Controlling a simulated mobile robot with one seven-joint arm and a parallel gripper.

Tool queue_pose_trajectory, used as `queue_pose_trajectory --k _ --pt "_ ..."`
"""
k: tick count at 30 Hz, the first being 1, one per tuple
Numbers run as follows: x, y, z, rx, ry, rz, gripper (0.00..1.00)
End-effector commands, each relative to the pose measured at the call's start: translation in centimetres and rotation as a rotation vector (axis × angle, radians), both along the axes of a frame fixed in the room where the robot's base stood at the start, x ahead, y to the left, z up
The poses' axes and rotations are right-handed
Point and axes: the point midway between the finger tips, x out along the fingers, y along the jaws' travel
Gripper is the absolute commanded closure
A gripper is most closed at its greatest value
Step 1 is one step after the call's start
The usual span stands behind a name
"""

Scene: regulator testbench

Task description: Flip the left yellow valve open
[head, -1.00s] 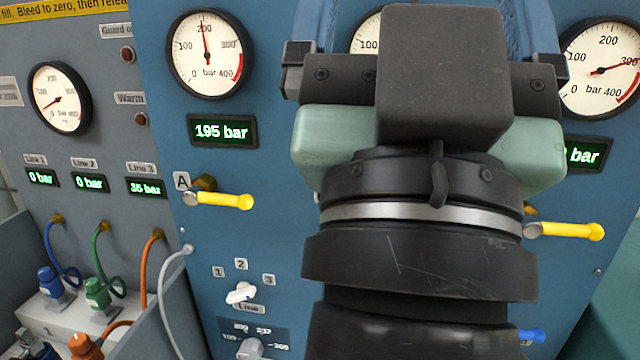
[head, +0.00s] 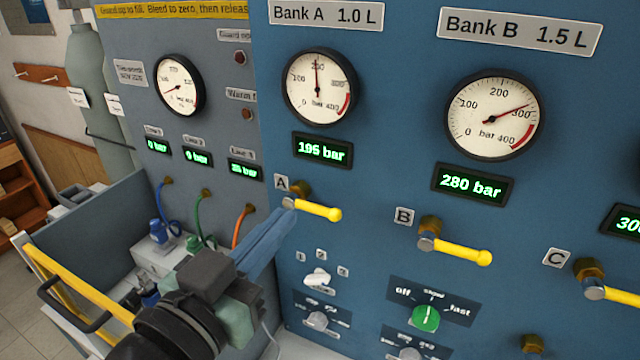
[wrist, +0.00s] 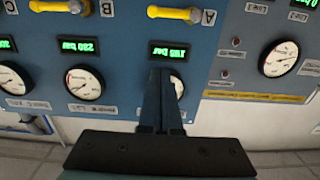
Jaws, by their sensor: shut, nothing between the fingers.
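The left yellow valve, labelled A (head: 318,210), has its lever lying roughly horizontal to the right of its brass fitting. In the wrist view, which is upside down, the lever (wrist: 175,13) shows near the top edge. My gripper (head: 288,219) has blue fingers, shut and empty. In the head view their tips lie just below the lever's pivot end, but I cannot tell the depth gap. In the wrist view the fingertips (wrist: 160,74) overlap the bank A gauge and sit apart from the lever. Above the valve, the display (head: 322,150) reads 195 bar.
Valve B (head: 460,250) and valve C (head: 612,293) stand to the right with similar yellow levers. A white selector knob (head: 317,278) and a green knob (head: 425,318) sit below. Coloured hoses and a yellow-edged guard (head: 75,285) lie to the left.

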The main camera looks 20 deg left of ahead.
Motion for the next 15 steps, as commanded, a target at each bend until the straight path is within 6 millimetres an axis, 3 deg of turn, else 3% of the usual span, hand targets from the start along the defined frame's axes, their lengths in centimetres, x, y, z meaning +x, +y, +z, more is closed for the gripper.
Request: queue_pose_trajectory --k 4,15 --pt "-0.78 0.47 -0.52 -0.010 0.022 -0.008 1.00" --pt "-0.53 0.39 -0.53 -0.011 0.021 -0.011 1.00"
